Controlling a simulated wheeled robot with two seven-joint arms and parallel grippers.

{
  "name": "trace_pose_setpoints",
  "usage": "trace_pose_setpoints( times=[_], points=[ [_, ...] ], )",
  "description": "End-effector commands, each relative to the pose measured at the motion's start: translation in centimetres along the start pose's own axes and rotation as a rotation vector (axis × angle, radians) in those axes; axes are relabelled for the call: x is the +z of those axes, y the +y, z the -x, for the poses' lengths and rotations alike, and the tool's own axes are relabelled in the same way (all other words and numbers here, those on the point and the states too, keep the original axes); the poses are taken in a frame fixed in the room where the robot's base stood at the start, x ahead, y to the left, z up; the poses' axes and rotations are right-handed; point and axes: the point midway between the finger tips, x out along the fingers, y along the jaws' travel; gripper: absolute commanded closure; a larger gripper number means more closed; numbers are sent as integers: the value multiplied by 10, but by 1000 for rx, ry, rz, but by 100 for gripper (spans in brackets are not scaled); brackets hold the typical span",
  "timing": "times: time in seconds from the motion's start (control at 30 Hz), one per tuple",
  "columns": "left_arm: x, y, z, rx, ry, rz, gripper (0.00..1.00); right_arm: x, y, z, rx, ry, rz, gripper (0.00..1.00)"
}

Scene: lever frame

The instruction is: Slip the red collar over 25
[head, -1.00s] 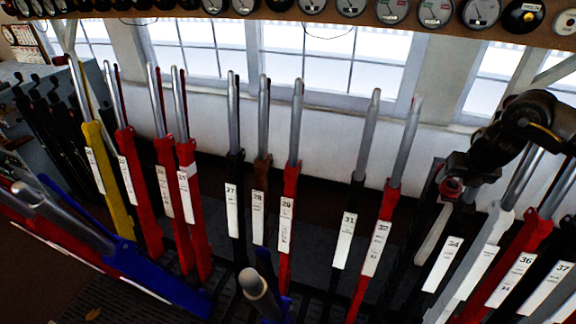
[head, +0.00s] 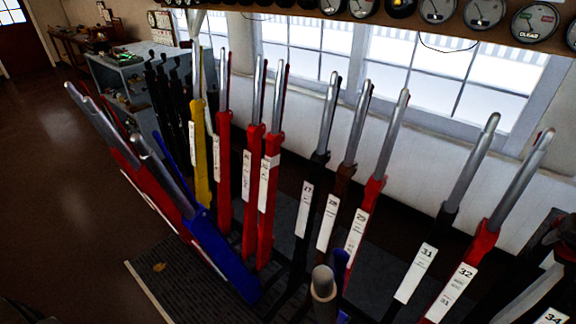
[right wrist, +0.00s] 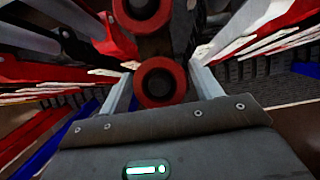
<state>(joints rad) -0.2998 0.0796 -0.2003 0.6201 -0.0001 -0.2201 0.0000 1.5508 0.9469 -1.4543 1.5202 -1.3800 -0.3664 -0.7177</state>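The red collar (right wrist: 160,82) is a ring with a dark middle. In the right wrist view it sits between the two pale fingers of my right gripper (right wrist: 161,88), which look closed on it from both sides. A similar red ring (right wrist: 142,10) shows just beyond it; I cannot tell what it belongs to. Counting down from lever 27 (head: 304,209), lever 25 appears to be the red upright lever (head: 253,175) with a steel handle, left of another red lever (head: 268,190). Its number is too small to read. My left gripper is not in view.
More upright levers stand close on both sides, including a yellow one (head: 200,155), 28 (head: 342,185) and 29 (head: 365,205). A blue lever (head: 225,260) leans out at left; another handle (head: 323,285) juts toward me. An instrument shelf (head: 480,30) hangs above. Floor at left is open.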

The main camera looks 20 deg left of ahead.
Motion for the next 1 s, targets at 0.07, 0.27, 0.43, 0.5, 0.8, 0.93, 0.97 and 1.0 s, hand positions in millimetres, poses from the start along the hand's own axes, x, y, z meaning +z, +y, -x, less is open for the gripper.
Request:
trace_pose_setpoints(
  times=[0.07, 0.27, 0.43, 0.5, 0.8, 0.93, 0.97, 1.0],
  points=[
    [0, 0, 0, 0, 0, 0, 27, 0, 0, 0, 0, 0, 0, 47],
    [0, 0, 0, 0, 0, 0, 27, 0, 0, 0, 0, 0, 0, 69],
    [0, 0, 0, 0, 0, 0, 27, 0, 0, 0, 0, 0, 0, 69],
    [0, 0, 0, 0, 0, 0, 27, 0, 0, 0, 0, 0, 0, 69],
    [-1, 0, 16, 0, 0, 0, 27, 8, 0, 16, 0, -1, 0, 69],
    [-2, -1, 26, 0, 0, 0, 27, 13, 0, 27, 0, -1, 0, 69],
    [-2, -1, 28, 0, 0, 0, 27, 14, 0, 29, 0, -1, 0, 69],
    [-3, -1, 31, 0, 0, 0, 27, 16, 0, 32, 0, -1, 0, 69]
  ],
)
